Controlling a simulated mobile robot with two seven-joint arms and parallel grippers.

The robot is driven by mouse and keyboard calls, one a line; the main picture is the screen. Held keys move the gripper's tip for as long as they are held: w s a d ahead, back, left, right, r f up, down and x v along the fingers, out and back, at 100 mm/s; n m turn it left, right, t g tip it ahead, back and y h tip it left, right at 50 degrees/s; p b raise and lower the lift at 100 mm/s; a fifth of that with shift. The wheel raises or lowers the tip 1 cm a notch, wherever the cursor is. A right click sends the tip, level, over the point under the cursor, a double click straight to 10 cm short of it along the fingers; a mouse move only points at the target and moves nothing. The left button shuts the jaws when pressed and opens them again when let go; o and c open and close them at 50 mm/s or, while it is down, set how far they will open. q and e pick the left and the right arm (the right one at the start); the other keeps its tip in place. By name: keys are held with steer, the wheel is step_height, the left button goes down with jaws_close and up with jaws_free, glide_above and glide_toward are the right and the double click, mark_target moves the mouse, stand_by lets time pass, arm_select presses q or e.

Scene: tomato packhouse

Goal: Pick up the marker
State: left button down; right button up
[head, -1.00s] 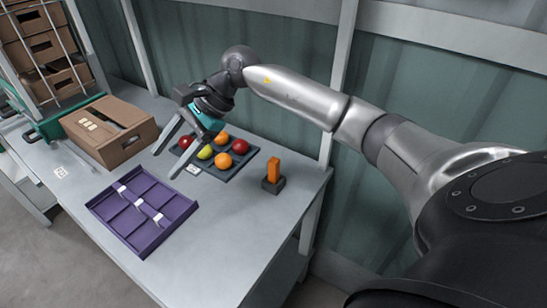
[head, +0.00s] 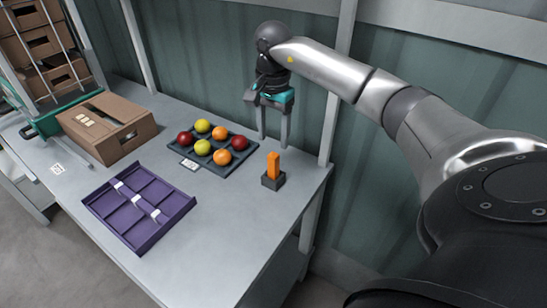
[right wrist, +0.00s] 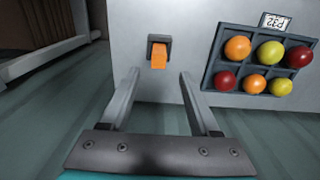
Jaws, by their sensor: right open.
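The orange marker (head: 273,165) stands upright in a small dark holder (head: 274,181) near the right end of the grey table. In the right wrist view the marker (right wrist: 159,56) shows ahead of and between the two fingers, in its holder (right wrist: 167,40). My right gripper (head: 273,141) is open and empty, with its fingers pointing down. It is behind and above the marker, apart from it. In the right wrist view the right gripper's fingers (right wrist: 160,72) are spread wide. My left gripper is not in view.
A dark tray (head: 232,169) of red, yellow and orange tomatoes lies left of the marker. A purple divided tray (head: 188,204) lies at the front, with a cardboard box (head: 121,148) at the left. The table around the holder is clear.

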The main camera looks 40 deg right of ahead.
mark_target(274, 155)
step_height(274, 155, down, 6)
steer(key=shift+s+a+r+b, duration=0.1)
steer(key=shift+s+a+b, duration=0.05)
steer(key=shift+b, duration=0.35)
steer(key=shift+f, duration=0.5)
steer(key=c, duration=0.5)
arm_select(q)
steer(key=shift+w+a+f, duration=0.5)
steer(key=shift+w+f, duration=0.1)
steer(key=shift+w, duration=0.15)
arm_select(e)
jaws_close()
